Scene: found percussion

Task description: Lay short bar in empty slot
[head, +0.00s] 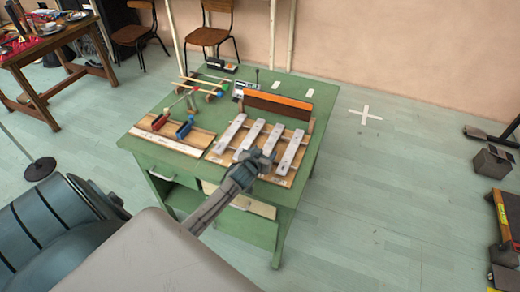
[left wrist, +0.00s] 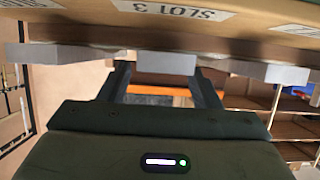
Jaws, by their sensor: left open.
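Several grey metal bars lie side by side on a wooden frame (head: 215,158) on the green table. My left gripper (head: 266,158) is at the near end of the third bar from the left (head: 268,141). In the left wrist view, that bar's end (left wrist: 166,63) shows between the two open fingers (left wrist: 163,84), with the upside-down label "SLOT 3" (left wrist: 172,10) above it. I cannot tell whether the fingers touch it, or if this is the short bar. Bars show on both sides of it, the rightmost (head: 291,152) in the head view. My right gripper is not in view.
A long brown and orange piece (head: 278,106) stands behind the bars. A wooden board (head: 150,138) with a red and a blue block is at left. Mallets (head: 197,91) and a small device (head: 243,89) are at the back.

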